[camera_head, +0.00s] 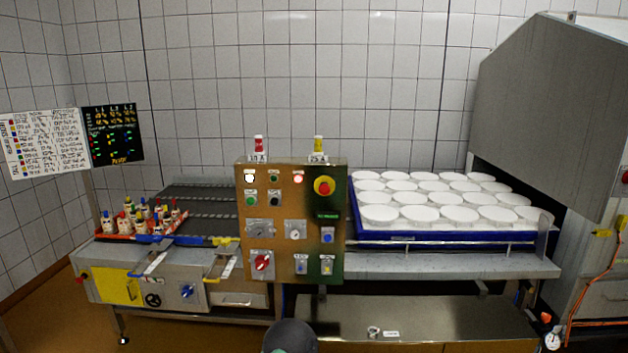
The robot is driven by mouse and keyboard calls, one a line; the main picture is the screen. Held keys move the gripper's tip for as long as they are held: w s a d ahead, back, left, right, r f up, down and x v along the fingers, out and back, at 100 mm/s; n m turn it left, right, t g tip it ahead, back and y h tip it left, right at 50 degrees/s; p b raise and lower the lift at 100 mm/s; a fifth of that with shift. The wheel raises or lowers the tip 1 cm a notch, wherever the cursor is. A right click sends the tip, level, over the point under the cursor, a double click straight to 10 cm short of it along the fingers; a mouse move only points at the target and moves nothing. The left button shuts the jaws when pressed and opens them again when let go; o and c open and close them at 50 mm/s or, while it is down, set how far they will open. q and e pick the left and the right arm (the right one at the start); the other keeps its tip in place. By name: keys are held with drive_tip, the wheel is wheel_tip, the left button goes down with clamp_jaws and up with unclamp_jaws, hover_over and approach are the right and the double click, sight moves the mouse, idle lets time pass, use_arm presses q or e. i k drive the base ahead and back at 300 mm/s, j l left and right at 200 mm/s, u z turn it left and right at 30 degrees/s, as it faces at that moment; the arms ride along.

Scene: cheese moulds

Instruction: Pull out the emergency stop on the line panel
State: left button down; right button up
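The line panel (290,205) is an upright brown-and-green box in the middle of the view, facing me. The emergency stop (324,186) is a red round button on a yellow plate at its upper right. From here I cannot tell whether the button is pressed in or out. A white lamp (250,177) and a red lamp (298,177) look lit on the panel's top row. A red rotary switch (262,262) sits at the lower left. Neither of my grippers shows in this view.
A blue tray (430,236) with many white round moulds stands right of the panel. A conveyor (200,195) with small coloured-top bottles (140,216) is left. A grey machine hood (550,110) rises at far right. A dark round shape (290,337) shows at the bottom edge.

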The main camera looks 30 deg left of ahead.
sight(324, 190)
drive_tip(key=i+j, duration=0.85)
drive_tip(key=j, duration=0.1)
